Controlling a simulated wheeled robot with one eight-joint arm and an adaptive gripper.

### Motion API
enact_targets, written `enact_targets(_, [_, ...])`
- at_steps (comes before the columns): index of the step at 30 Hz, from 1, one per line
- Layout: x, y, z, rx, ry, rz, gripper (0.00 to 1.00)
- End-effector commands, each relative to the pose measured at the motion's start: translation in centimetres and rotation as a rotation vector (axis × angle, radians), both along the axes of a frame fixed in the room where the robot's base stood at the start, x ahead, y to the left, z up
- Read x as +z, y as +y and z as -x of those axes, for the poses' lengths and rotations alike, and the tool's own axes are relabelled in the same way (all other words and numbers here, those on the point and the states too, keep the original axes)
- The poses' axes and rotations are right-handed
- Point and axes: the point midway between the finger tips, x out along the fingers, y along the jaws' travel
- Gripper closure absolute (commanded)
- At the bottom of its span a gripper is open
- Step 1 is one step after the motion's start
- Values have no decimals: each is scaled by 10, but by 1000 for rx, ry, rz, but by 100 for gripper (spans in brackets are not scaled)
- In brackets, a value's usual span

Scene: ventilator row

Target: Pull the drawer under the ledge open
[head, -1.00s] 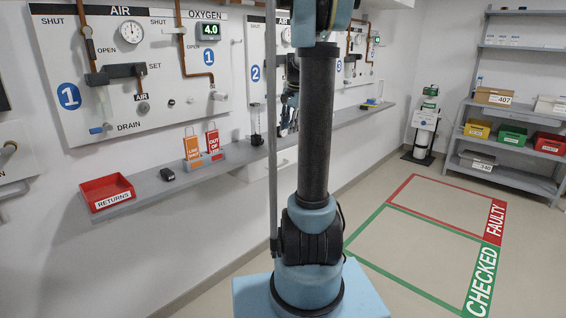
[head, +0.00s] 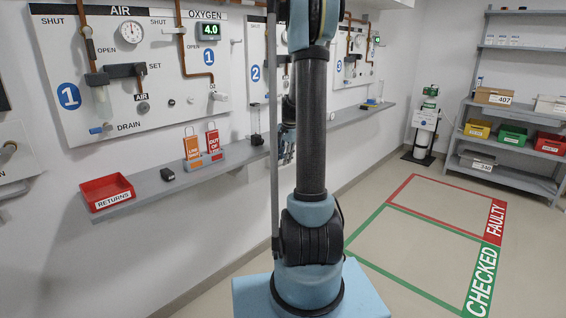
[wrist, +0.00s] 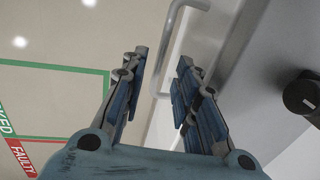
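In the wrist view my gripper (wrist: 161,59) is open, with its two blue-grey fingers apart and nothing clamped between them. A silver bar handle (wrist: 168,48) runs down from the top of that view and appears between the fingertips, clear of both. I cannot tell how deep it lies between them. The pale drawer front (wrist: 194,38) is beside the handle, under the grey ledge (wrist: 250,62). In the head view my gripper (head: 287,148) is partly hidden behind my arm, just below the ledge. My arm hides most of the drawer there.
A red returns tray (head: 107,190), a small black item (head: 167,174) and orange and red tags (head: 203,148) are on the ledge. A dark round knob (wrist: 302,95) shows beside the gripper. Shelving (head: 515,102) stands at right. The marked floor is clear.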

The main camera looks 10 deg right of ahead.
Motion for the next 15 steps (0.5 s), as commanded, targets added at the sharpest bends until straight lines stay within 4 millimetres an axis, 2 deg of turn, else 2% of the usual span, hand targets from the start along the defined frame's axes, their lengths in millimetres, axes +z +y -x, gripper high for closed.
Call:
enact_targets(6, [-14,1,-2,0,0,0,72])
enact_targets(15, [-16,2,-2,-1,0,0,72])
